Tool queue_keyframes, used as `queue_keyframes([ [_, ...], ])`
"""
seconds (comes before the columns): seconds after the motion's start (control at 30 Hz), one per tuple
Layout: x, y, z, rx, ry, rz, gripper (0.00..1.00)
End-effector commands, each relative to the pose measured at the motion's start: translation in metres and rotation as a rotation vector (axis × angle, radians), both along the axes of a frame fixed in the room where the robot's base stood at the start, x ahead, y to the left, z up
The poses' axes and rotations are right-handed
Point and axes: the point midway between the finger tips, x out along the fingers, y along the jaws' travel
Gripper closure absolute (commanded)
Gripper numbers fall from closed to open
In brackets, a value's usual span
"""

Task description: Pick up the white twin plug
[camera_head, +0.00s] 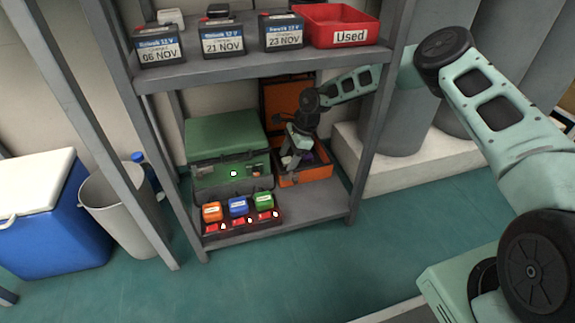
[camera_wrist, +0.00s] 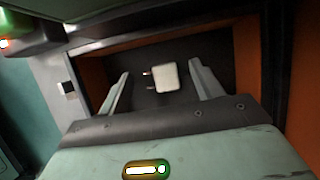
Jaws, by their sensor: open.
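The white twin plug (camera_wrist: 164,78) lies on the dark floor of an orange case, with its two prongs pointing left in the wrist view. My gripper (camera_wrist: 155,82) is open above it, with one finger on either side of the plug and gaps between. In the head view my gripper (camera_head: 292,152) reaches into the open orange case (camera_head: 305,178) on the lower shelf. The plug cannot be made out in the head view.
The case walls (camera_wrist: 247,60) stand close around my gripper. A green open case (camera_head: 222,138) is to its left, with orange, blue and green devices (camera_head: 238,206) in front. The upper shelf (camera_head: 250,66), holding batteries and a red bin (camera_head: 340,22), is overhead. A shelf post (camera_head: 372,130) is on the right.

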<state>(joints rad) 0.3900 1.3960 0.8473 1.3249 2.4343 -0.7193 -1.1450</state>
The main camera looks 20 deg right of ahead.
Motion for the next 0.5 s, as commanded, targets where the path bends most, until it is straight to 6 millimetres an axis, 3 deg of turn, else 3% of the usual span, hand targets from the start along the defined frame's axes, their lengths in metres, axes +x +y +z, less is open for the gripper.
queue_keyframes([
  [0.13,0.0000,-0.0001,0.0007,0.000,0.000,0.000,0.37],
  [0.3,-0.0001,-0.0001,0.0006,0.000,0.000,0.000,0.82],
  [0.5,-0.0001,-0.0001,0.0006,0.000,0.000,0.000,0.83],
])
